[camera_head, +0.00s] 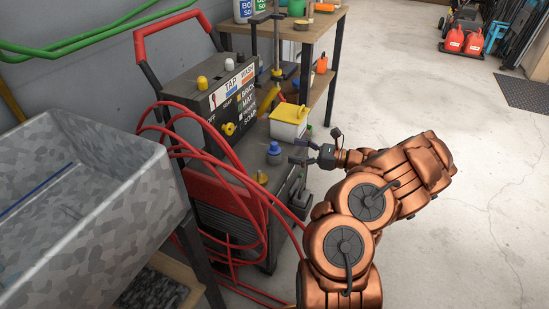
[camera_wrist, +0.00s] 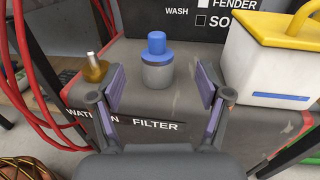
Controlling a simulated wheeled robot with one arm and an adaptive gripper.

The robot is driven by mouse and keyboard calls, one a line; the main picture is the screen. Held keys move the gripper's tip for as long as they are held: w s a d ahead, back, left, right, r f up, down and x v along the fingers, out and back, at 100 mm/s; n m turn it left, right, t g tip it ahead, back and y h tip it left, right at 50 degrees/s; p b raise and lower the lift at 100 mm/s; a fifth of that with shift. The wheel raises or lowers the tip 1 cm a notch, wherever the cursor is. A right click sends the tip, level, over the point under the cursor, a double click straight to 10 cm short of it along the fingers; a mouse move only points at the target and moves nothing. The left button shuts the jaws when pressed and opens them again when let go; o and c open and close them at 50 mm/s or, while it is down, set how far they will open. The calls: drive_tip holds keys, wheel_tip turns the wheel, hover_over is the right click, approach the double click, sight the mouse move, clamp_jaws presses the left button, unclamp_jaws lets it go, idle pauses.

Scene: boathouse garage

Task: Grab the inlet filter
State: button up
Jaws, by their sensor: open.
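The inlet filter (camera_wrist: 157,70) is a small grey cylinder with a blue cap, standing upright on the machine's grey ledge above the printed word FILTER. In the head view it shows as a blue-capped piece (camera_head: 274,151) on the same ledge. My gripper (camera_wrist: 161,92) is open and empty, with one finger on each side of the filter in the wrist picture. The fingers appear to be short of the filter, with a gap on both sides. In the head view my gripper (camera_head: 310,155) is at the ledge's right side.
A white box with yellow lid (camera_wrist: 270,55) stands close on the right. Red hoses (camera_head: 190,150) loop over the machine's left side. A grey sink (camera_head: 90,200) is at left; open floor (camera_head: 480,200) at right.

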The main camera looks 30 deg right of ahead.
sight(278, 148)
drive_tip(key=shift+b+x, duration=1.1)
drive_tip(key=shift+x, duration=2.7)
drive_tip(key=shift+s+a, duration=0.15)
drive_tip(key=shift+c, duration=0.2)
drive_tip(key=c, duration=1.2)
